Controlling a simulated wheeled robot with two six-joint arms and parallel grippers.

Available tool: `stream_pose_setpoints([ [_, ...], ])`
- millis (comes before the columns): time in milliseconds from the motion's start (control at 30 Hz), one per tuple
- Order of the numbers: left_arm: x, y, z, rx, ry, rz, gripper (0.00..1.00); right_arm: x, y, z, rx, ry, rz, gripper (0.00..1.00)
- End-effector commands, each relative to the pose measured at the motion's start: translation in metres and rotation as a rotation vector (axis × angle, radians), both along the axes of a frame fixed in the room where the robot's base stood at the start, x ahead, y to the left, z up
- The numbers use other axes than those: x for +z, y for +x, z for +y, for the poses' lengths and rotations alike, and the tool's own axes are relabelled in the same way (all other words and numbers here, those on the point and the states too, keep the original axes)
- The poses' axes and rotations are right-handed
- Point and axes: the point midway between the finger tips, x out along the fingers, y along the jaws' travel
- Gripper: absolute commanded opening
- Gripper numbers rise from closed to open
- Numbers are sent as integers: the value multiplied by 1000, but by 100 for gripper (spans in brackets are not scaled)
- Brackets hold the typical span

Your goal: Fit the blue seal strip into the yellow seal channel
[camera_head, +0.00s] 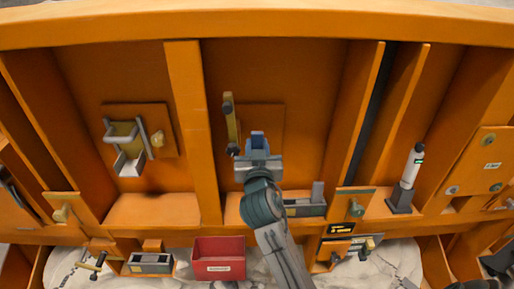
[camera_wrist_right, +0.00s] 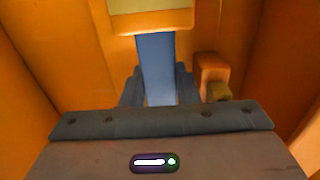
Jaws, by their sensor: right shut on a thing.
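My right gripper (camera_head: 258,158) is shut on the blue seal strip (camera_head: 257,139), in front of the middle panel of the orange frame. In the right wrist view the strip (camera_wrist_right: 156,65) stands out lengthwise from between the gripper's fingers (camera_wrist_right: 158,88). The gripper and strip hide part of the panel in the head view. My left gripper is not in view.
A yellow bar with dark ends (camera_head: 231,125) stands just left of the strip. Orange dividers (camera_head: 188,125) flank the bay. A grey bracket (camera_head: 127,150) is on the left panel. A red bin (camera_head: 219,257) sits below; a white cylinder (camera_head: 411,166) stands at right.

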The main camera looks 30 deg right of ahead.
Motion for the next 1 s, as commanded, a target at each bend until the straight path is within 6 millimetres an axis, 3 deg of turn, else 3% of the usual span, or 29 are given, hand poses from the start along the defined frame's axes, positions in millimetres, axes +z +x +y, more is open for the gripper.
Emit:
stream_pose_setpoints([
  [1000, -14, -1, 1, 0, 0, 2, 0, -15, 2, -1, 0, -1, 0, 2],
])
